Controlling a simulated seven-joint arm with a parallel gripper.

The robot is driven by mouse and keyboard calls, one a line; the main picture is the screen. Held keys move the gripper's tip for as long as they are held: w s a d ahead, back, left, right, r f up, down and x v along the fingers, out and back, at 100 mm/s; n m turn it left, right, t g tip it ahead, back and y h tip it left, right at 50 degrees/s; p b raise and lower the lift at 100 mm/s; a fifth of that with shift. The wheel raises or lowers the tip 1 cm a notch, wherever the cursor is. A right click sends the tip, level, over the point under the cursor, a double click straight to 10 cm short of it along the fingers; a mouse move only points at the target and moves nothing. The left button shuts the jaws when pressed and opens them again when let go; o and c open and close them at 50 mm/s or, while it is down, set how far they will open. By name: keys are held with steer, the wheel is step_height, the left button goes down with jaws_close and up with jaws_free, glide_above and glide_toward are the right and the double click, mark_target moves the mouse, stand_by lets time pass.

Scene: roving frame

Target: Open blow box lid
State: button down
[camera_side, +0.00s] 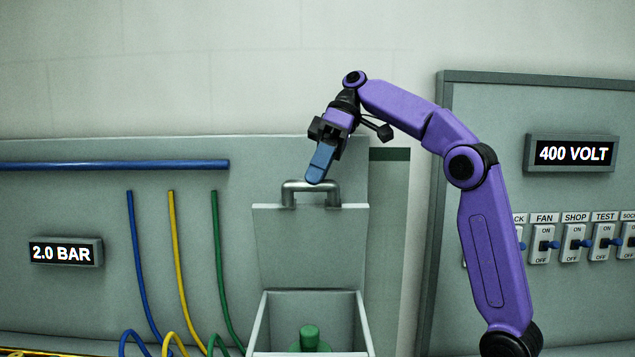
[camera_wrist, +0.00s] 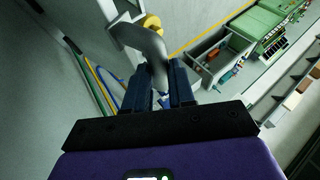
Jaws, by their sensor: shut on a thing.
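The grey blow box (camera_side: 365,325) stands open at the lower middle of the side view. Its lid (camera_side: 312,245) stands upright at the back of the box, with its grey bar handle (camera_side: 333,190) at the top edge. My gripper (camera_side: 317,178) comes down from above, with its blue fingers at the handle. In the wrist view my gripper (camera_wrist: 160,80) is shut on the handle (camera_wrist: 147,45), which runs between the fingers. A green thing (camera_side: 309,338) shows inside the box; its lower part is hidden by the front wall.
Blue, yellow and green hoses (camera_side: 174,255) hang left of the box below a blue pipe (camera_side: 115,164). A display (camera_side: 65,253) reads 2.0 BAR. On the right, a panel holds switches (camera_side: 574,243) and a 400 VOLT display (camera_side: 573,153).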

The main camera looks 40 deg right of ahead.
steer(key=shift+w+d+f, duration=0.5)
steer(key=shift+w+d, duration=0.15)
steer(key=shift+d, duration=0.1)
steer(key=c, duration=1)
jaws_free()
steer(key=shift+w, duration=0.1)
steer(key=shift+o, duration=0.2)
steer(key=shift+a+r, duration=0.15)
steer(key=shift+a, duration=0.05)
